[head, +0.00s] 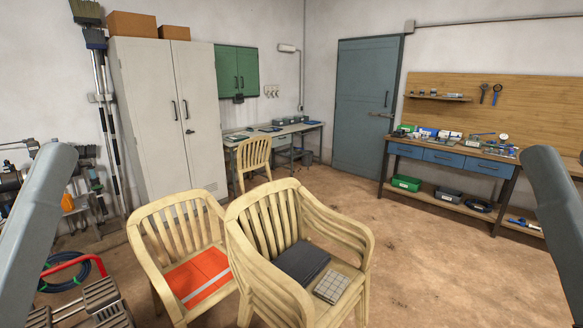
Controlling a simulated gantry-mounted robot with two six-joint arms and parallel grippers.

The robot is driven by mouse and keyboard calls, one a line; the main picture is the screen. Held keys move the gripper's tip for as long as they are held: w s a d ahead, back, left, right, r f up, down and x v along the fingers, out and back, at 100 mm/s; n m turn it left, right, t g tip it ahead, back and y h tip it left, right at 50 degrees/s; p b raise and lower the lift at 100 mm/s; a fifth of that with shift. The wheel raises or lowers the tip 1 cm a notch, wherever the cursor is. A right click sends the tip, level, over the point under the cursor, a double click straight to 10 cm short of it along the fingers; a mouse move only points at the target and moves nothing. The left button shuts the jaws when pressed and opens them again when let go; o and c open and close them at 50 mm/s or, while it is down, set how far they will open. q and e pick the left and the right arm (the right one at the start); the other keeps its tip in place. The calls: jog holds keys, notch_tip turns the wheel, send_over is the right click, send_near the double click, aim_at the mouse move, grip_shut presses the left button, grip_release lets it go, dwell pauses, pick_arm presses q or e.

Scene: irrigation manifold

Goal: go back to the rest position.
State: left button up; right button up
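A grey link of my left arm (36,205) stands at the left edge of the head view. A matching link of my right arm (555,210) stands at the right edge. Both links slant outward toward the bottom. Neither gripper shows in this view, so I cannot see their fingers or whether they hold anything. Neither visible link touches anything that I can make out.
Stacked cream chairs (262,270) stand in front, a dark folded cloth (301,262) and gridded pad (332,287) on top. Another chair (165,235) holds an orange folded item (198,275). A workbench (455,158) stands right. Floor (440,260) between is clear.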

notch_tip(320, 180, up, 38)
jog(key=p, duration=3.3)
jog(key=shift+f, duration=0.25)
